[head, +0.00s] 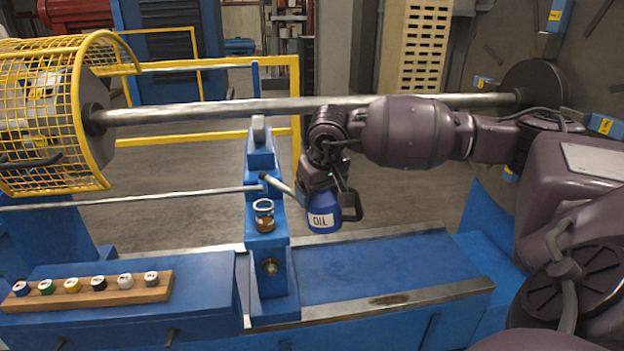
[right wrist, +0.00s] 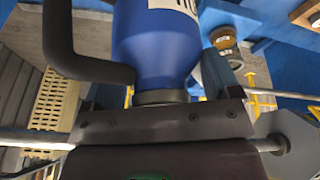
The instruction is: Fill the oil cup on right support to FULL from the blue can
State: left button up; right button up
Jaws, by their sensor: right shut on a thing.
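The blue can (head: 323,216) has a white OIL label, a black handle on its right and a grey spout (head: 278,185) reaching left. My right gripper (head: 318,182) is shut on the can near its neck, and the can hangs below it. In the right wrist view the can's blue body (right wrist: 155,45) fills the top middle. The oil cup (head: 264,215) stands on the blue right support (head: 267,250), with amber-brown oil low in it. The spout tip is above the cup, apart from it. No flow of oil is discernible. My left gripper is not in view.
A long steel shaft (head: 230,110) runs across behind the support, and a thinner rod (head: 150,198) ends at it. A yellow cage (head: 45,115) stands at the left. A wooden rack (head: 90,291) with several coloured caps lies front left. The blue bed right of the support is clear.

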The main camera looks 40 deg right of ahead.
jog(key=shift+d+r, duration=0.1)
jog(key=shift+r, duration=0.2)
jog(key=shift+f+g+h+p, duration=0.3)
jog(key=shift+g+p, duration=0.2)
jog(key=shift+p, duration=0.35)
jog(key=shift+f+g+h+p, duration=0.4)
jog(key=shift+f+p, duration=0.05)
jog(key=shift+p, duration=0.3)
jog(key=shift+f, duration=0.3)
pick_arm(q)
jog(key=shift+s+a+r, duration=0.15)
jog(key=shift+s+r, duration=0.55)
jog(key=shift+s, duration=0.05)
pick_arm(e)
jog(key=shift+s+g, duration=0.1)
jog(key=shift+g, duration=0.2)
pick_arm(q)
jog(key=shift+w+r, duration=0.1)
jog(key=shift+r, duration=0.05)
pick_arm(e)
jog(key=shift+f, duration=0.1)
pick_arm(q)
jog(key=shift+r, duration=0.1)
